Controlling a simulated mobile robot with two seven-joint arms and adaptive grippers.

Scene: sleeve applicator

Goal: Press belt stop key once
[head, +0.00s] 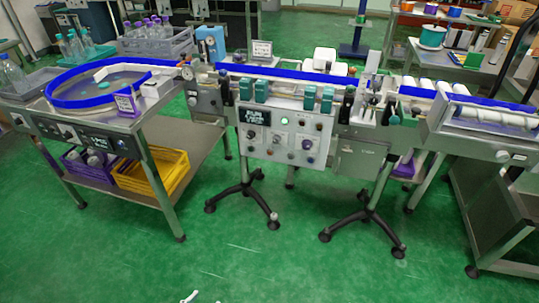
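The control panel (265,148) is a grey box on the front of the conveyor machine, in the middle of the head view. It carries a small dark display (254,117), a green lit button (285,121), a dark round knob (307,144) and several other small keys. The labels are too small to read, so I cannot tell which key is the belt stop key.
A blue-railed conveyor (290,76) runs above the panel. A round turntable (112,84) stands on the left table, with yellow (160,172) and purple crates below. A roller unit (490,125) is at right. Wheeled stand legs (245,195) spread below; the green floor in front is clear.

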